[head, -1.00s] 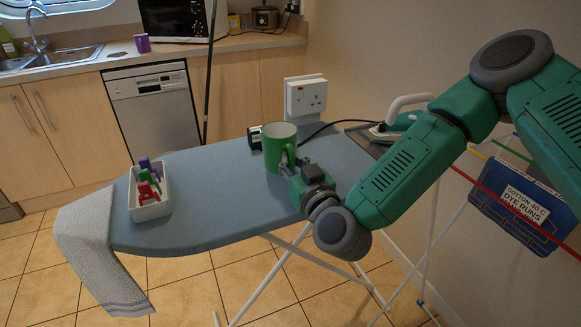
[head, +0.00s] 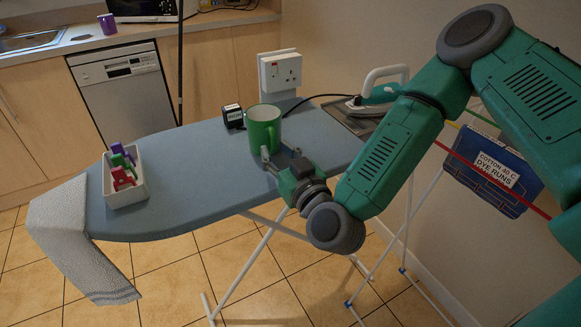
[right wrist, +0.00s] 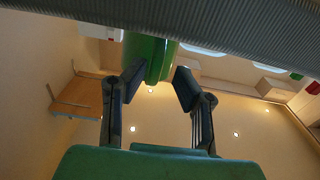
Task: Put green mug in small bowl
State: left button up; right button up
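The green mug (head: 262,130) stands upright on the blue ironing board (head: 185,170), right of a small black box. It also shows in the right wrist view (right wrist: 150,52). My right gripper (head: 279,153) is at the mug's near side, low by the board. In the right wrist view, the open fingers (right wrist: 159,84) are apart, pointing at the mug with its near face between their tips. Whether a finger touches it I cannot tell. I see no small bowl in these frames. My left gripper is out of view.
A white tray (head: 128,197) with coloured pieces sits on the board's left, beside a draped cloth (head: 75,235). The black box (head: 233,117), a socket (head: 281,72) and an iron (head: 378,92) are behind. A purple mug (head: 107,24) stands on the counter. The board's middle is clear.

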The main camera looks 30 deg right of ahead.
jog(key=s+d, duration=0.1)
jog(key=s, duration=0.7)
jog(key=s+a+f+n+g+y, duration=0.15)
jog(key=s+f+g, duration=0.25)
jog(key=f, duration=0.4)
jog(key=s+a+f+n+g+y, duration=0.1)
jog(key=s+a+f+g+y, duration=0.25)
jog(key=f, duration=0.45)
jog(key=s+d+f+g+h, duration=0.2)
jog(key=s+d+f+g, duration=0.2)
jog(key=s+f+g, duration=0.2)
notch_tip(320, 180, down, 2)
jog(key=shift+s+d+f+h, duration=0.15)
jog(key=shift+s+d+h, duration=0.15)
jog(key=shift+s, duration=0.7)
jog(key=shift+o, duration=1.1)
jog(key=s+d+f+m+g+h, duration=0.2)
jog(key=s+d+g+h, duration=0.1)
jog(key=s+d, duration=0.4)
jog(key=shift+s+f+g, duration=0.2)
jog(key=shift+f+g, duration=0.2)
jog(key=shift+g, duration=0.25)
